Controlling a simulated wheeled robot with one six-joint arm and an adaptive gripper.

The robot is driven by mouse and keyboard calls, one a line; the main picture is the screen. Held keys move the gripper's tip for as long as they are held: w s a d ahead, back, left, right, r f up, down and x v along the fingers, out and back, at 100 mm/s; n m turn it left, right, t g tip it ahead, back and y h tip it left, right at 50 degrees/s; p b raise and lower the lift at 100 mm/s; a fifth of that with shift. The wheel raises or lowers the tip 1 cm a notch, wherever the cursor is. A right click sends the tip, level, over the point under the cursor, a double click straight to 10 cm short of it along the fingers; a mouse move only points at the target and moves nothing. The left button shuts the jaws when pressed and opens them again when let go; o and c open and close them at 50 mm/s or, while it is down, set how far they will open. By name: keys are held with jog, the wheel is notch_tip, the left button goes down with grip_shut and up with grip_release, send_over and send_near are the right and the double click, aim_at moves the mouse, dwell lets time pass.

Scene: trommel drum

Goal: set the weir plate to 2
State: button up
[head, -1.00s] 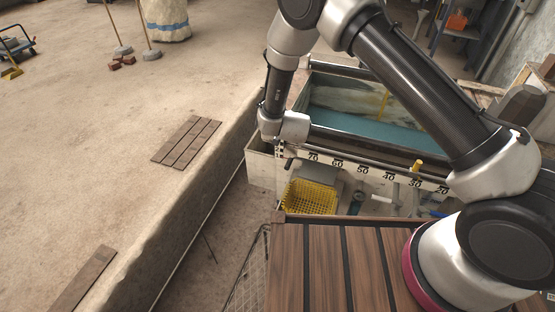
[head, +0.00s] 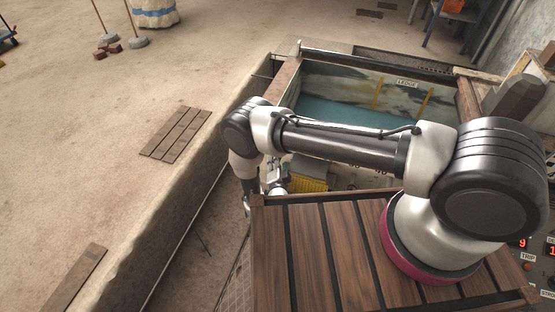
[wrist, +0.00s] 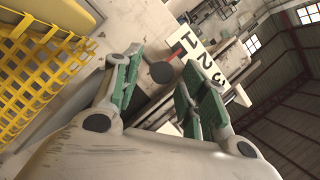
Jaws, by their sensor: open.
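In the wrist view my gripper (wrist: 160,66) is open, its green-padded fingers spread with nothing gripped. Ahead, in the gap between the fingers, is a dark round knob-like end (wrist: 162,72). A small red mark (wrist: 176,57) shows just beyond it. A white scale plate (wrist: 203,63) with black numerals 1, 2 and 3 runs behind the right finger, partly covered by it. The red mark appears near the 1. I cannot make out the weir plate itself for certain. In the head view my arm covers most of this area.
A yellow mesh basket (wrist: 45,60) is close by my left finger; it also shows in the head view (head: 308,185). The tank (head: 340,112) of blue water lies behind my arm. A slatted wooden deck (head: 320,245) is in front. A panel with red digits (head: 522,243) is at right.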

jog(key=shift+x, duration=1.5)
grip_shut()
jog(key=shift+r, duration=2)
grip_release()
